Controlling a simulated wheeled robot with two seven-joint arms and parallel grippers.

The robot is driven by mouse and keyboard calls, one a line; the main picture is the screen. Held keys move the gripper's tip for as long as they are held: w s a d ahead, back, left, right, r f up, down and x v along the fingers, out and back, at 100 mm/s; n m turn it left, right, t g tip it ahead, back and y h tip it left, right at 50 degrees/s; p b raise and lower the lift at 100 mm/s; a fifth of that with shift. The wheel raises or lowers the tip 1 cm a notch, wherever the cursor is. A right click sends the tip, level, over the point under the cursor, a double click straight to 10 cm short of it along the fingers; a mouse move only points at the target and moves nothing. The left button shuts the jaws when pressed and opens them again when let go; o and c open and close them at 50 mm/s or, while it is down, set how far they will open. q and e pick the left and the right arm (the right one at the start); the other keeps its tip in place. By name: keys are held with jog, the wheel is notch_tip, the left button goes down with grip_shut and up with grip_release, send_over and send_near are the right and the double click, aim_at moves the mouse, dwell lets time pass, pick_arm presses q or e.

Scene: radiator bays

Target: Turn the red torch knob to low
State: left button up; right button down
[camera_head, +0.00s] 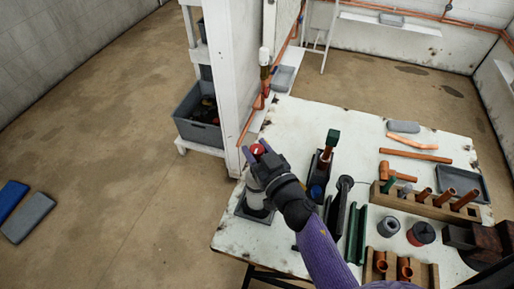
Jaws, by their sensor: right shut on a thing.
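The torch (254,183) stands upright near the left edge of the white workbench, a pale cylinder with a dark lower part. Its red knob (257,149) is on top. My right gripper (256,154) reaches in from the lower right and is shut on the red knob, with the fingers hiding part of it. The knob's marks and setting are too small to read. My left gripper is not in view.
The torch's grey tray (241,211) is at the bench's left edge. Close right of my gripper stand a dark holder with a green-topped tool (332,138) and a black upright tool (343,188). Copper pipes, wooden racks (432,207) and a grey tray (483,181) fill the right side.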

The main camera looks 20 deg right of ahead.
jog(key=shift+r+n+g+y+p, duration=0.15)
jog(key=shift+n+g+y+p, duration=0.25)
jog(key=shift+n+y+p, duration=0.65)
jog(key=n+g+y, duration=0.1)
jog(key=y, duration=0.1)
jog(key=shift+d+y, duration=0.1)
jog(key=shift+y, duration=0.25)
jog(key=n+g+y, duration=0.1)
jog(key=n+y, duration=0.1)
jog(key=shift+g+y, duration=0.3)
jog(key=shift+g, duration=0.1)
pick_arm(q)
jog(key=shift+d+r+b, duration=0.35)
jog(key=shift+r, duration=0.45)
pick_arm(e)
jog(key=shift+n+g+y, duration=0.85)
jog(key=shift+g+y, duration=0.05)
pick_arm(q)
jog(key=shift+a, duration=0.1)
pick_arm(e)
jog(key=shift+c, duration=1.2)
grip_release()
